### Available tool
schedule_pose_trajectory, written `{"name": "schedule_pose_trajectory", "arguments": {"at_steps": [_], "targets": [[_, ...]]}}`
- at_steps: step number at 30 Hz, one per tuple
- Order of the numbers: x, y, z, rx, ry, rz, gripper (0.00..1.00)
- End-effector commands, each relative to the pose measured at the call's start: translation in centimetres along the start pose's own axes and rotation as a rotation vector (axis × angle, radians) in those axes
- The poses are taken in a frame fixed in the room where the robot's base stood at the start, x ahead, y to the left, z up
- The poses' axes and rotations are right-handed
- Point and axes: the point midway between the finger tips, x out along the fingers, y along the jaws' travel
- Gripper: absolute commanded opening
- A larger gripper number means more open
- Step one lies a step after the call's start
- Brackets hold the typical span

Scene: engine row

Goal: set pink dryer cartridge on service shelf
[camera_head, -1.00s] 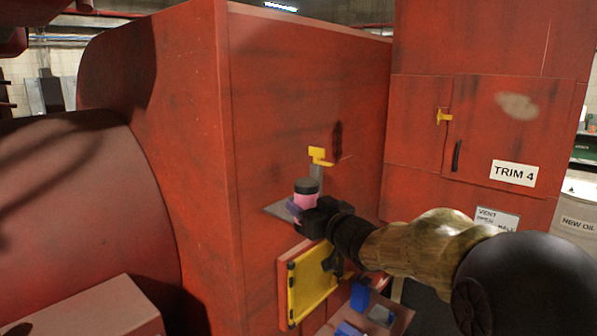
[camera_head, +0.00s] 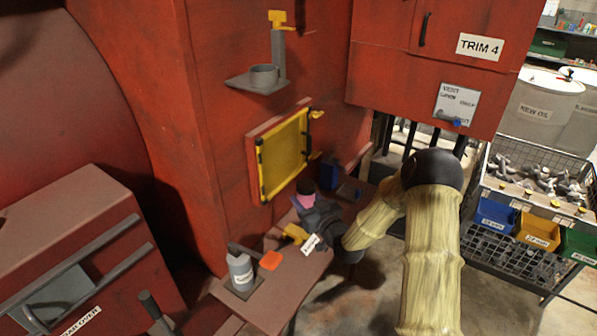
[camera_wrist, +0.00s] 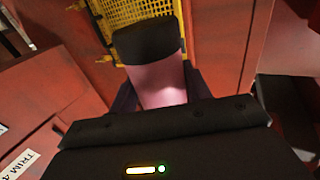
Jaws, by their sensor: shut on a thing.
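The pink dryer cartridge (camera_head: 305,199) has a black cap and is upright in my gripper (camera_head: 309,206), low in front of the red wall. In the wrist view the pink cartridge (camera_wrist: 162,83) sits between the dark jaws, its cap toward the yellow mesh. My gripper is shut on it. The reddish-brown shelf (camera_head: 283,292), which looks like the service shelf, lies below and around my gripper. I cannot tell whether the cartridge touches it; its base is hidden. The grey bracket (camera_head: 257,83) on the wall has an empty ring cup.
A yellow mesh panel (camera_head: 284,155) is just behind. A wire basket (camera_head: 540,185) stands right.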

Motion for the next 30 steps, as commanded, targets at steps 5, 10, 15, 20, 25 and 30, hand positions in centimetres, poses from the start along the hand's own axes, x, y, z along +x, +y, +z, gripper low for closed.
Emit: {"name": "schedule_pose_trajectory", "arguments": {"at_steps": [5,10,15,20,25,30], "targets": [[-2.3,1.7,7.7,0.010,-0.004,0.079,0.20],[-4.7,2.6,13.6,0.011,-0.004,0.173,0.20],[-7.3,3.2,18.8,0.010,-0.004,0.287,0.20],[-9.4,3.4,22.4,0.007,-0.003,0.389,0.20],[-10.4,3.4,23.8,0.001,0.000,0.441,0.20],[-10.5,3.4,23.8,-0.001,0.002,0.445,0.20]]}}
